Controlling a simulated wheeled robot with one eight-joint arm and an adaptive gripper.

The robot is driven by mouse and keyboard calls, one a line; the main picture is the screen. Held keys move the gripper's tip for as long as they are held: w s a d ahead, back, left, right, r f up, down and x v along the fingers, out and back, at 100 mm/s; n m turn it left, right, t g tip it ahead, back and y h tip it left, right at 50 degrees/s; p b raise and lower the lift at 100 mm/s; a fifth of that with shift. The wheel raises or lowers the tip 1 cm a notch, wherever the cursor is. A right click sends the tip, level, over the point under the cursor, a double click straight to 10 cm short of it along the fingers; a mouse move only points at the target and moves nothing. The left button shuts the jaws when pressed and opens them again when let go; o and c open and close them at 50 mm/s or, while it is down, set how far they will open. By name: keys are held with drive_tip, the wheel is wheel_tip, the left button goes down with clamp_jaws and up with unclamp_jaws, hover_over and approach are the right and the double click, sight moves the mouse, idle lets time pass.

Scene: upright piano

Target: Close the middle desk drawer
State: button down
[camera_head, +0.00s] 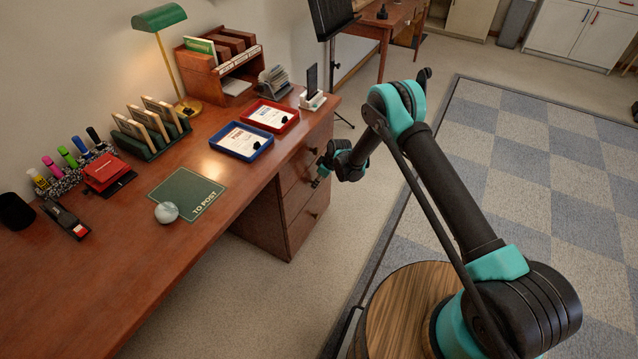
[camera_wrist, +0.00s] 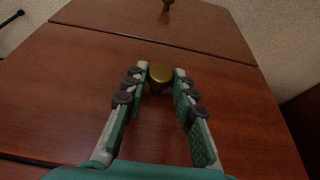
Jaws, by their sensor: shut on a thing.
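The desk's drawer stack is at its right end in the head view, with the middle drawer (camera_head: 297,196) between two others. My gripper (camera_head: 318,181) is at the front of this stack and hides the middle drawer's knob there. The knob sits on a reddish-brown drawer front (camera_wrist: 155,125), which fills most of that view. I cannot tell exactly how far the middle drawer stands out.
Another drawer front with a knob (camera_wrist: 167,5) lies beyond a seam in the wrist view. The desktop (camera_head: 125,240) holds a blue tray (camera_head: 243,156), a red tray (camera_head: 294,120) and a lamp (camera_head: 158,18). Open carpet (camera_head: 225,290) lies before the desk.

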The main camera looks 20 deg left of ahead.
drive_tip(key=c, duration=1.2)
unclamp_jaws()
drive_tip(key=shift+a, duration=0.3)
drive_tip(key=shift+d+r, duration=0.1)
drive_tip(key=v, duration=1.1)
drive_tip(key=shift+d+r, duration=0.2)
drive_tip(key=shift+r, duration=0.15)
